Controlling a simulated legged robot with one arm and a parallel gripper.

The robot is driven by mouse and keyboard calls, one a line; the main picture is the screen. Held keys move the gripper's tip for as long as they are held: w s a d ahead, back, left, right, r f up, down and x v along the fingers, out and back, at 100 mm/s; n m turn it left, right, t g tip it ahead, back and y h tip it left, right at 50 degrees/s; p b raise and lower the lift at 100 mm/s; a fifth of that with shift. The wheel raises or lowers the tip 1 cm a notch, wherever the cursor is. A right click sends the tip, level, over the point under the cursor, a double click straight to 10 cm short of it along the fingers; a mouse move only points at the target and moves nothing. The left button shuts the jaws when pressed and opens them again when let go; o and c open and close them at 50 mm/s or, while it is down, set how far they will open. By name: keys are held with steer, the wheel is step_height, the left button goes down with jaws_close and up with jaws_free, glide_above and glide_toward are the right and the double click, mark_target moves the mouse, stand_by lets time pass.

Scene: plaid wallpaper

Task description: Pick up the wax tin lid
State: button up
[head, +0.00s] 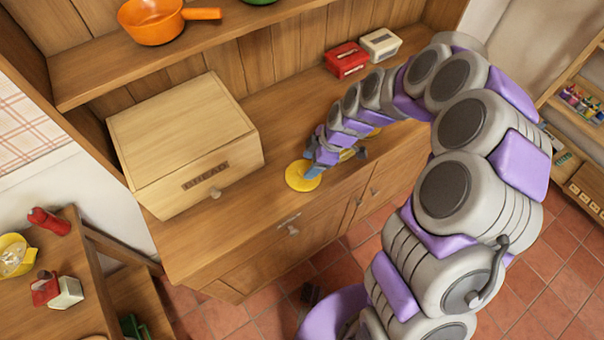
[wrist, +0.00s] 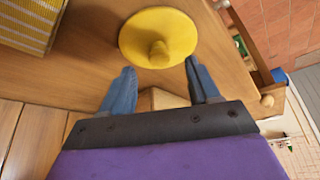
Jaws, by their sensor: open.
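The wax tin lid is a yellow round disc with a small knob. In the head view the lid (head: 303,176) lies on the wooden counter, right of the bread box. In the wrist view the lid (wrist: 158,36) is just beyond the fingertips, with its knob centred between them. My gripper (wrist: 158,78) is open and empty, with blue fingers on either side. In the head view my gripper (head: 318,172) is at the lid's right edge and hides part of it. I cannot tell whether the fingers touch it.
The bread box (head: 185,143) stands close left of the lid on the counter (head: 240,225). A red box (head: 347,59) and a cream box (head: 380,44) stand at the back right. An orange pan (head: 155,20) sits on the shelf above. The counter's front edge is close to the lid.

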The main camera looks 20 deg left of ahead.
mark_target(303, 170)
steer(key=x, duration=0.3)
steer(key=shift+w+d+f+b, duration=0.1)
steer(key=shift+d+f+b, duration=0.05)
steer(key=shift+f+b, duration=0.2)
steer(key=shift+a, duration=0.45)
steer(key=shift+c, duration=1)
steer(key=shift+d, duration=0.35)
steer(key=c, duration=0.6)
steer(key=shift+a, duration=0.1)
steer(key=shift+c, duration=1.4)
steer(key=shift+a, duration=0.1)
steer(key=shift+c, duration=0.2)
